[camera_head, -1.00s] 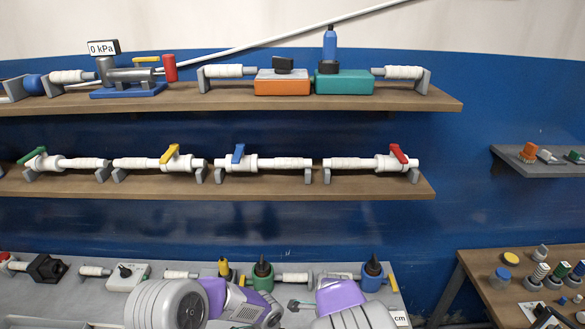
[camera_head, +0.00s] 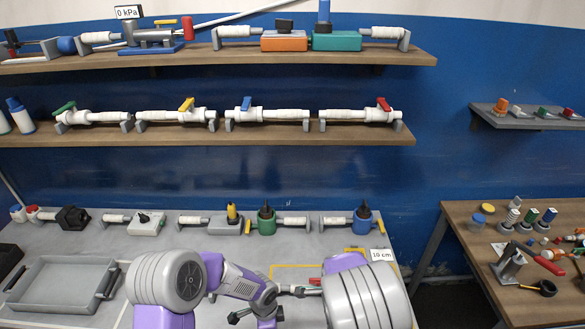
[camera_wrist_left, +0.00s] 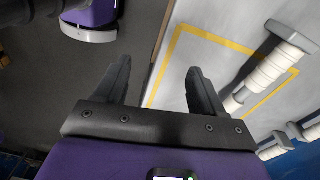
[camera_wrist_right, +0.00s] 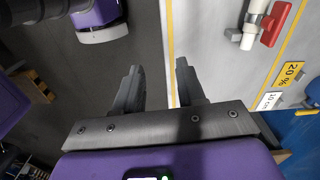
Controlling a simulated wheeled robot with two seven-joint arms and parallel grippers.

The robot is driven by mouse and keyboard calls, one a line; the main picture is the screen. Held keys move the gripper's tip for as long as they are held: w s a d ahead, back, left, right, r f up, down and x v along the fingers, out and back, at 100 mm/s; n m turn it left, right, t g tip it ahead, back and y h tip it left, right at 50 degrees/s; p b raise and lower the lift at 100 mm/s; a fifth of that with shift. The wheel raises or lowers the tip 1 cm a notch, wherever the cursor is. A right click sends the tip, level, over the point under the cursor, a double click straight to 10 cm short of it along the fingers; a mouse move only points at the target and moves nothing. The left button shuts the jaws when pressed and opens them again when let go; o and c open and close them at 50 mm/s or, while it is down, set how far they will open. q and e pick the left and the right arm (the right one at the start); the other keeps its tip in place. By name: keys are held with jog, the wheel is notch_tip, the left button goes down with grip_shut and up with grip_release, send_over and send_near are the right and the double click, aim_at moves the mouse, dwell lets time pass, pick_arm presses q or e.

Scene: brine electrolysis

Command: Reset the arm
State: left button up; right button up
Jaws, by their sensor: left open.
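My left arm (camera_head: 170,279) reaches over the grey bench in the head view. In the left wrist view my left gripper (camera_wrist_left: 158,78) has its two fingers wide apart with nothing between them, over the bench edge beside a yellow-outlined area. My right arm (camera_head: 366,298) is at the lower right of the head view, its hand hidden there. In the right wrist view my right gripper (camera_wrist_right: 158,70) has its fingers apart and empty, over the dark floor and bench edge. A white pipe with a red-handled valve (camera_wrist_right: 272,28) lies on the bench beyond it.
The bench holds a grey tray (camera_head: 60,284) at left and a row of fittings such as a green-bodied valve (camera_head: 266,222). Two wooden shelves (camera_head: 230,134) with pipe parts hang above. A side table (camera_head: 470,240) with small parts and tools stands at right.

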jog(key=s+d+f+n+b, duration=0.2)
jog(key=s+f+n, duration=0.1)
jog(key=f, duration=0.5)
jog(key=s+d+f+n+b, duration=0.2)
jog(key=s+f+n, duration=0.1)
jog(key=f, duration=0.4)
pick_arm(q)
jog(key=s+a+f+n+h+b, duration=0.1)
jog(key=s+f+n+b, duration=0.1)
jog(key=s+f+n, duration=0.5)
jog(key=s+a+f+n+t+h+b, duration=0.1)
jog(key=s+a+f+n+h+b, duration=0.1)
jog(key=s+f+n, duration=0.5)
notch_tip(320, 180, down, 4)
jog(key=n+b, duration=0.1)
jog(key=n, duration=0.4)
jog(key=shift+a+r+n, duration=0.15)
jog(key=shift+n, duration=0.15)
pick_arm(e)
jog(key=s+a+f+n+y, duration=0.4)
jog(key=s+a+f+n, duration=0.1)
jog(key=s+f+n, duration=0.3)
jog(key=shift+s+f+t, duration=0.2)
jog(key=shift+f+t, duration=0.2)
jog(key=shift+f, duration=0.4)
